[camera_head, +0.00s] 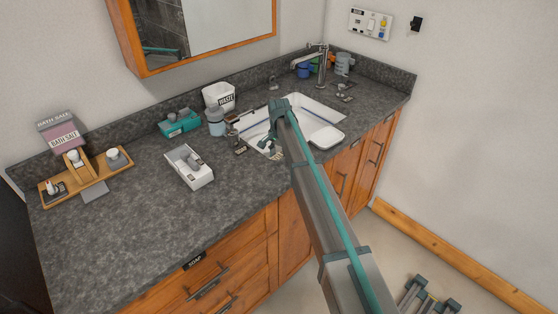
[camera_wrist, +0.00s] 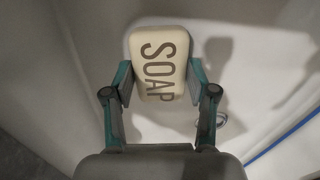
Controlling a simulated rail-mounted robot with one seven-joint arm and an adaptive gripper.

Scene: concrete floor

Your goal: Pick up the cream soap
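The cream soap (camera_wrist: 159,62) is a rounded bar with the dark word SOAP on its face. In the wrist view it sits between the two fingertips of my gripper (camera_wrist: 160,72), which press against its left and right sides. Its shadow falls on the white basin wall apart from it. In the head view my gripper (camera_head: 269,145) is low at the front left part of the white sink (camera_head: 305,105). My arm hides part of the sink there, and the soap is hard to make out.
Left of the sink stand a jar (camera_head: 216,122), a white waste bin (camera_head: 218,96), a teal box (camera_head: 180,123) and a white box (camera_head: 189,167). The faucet (camera_head: 321,65) rises behind. The front counter is clear.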

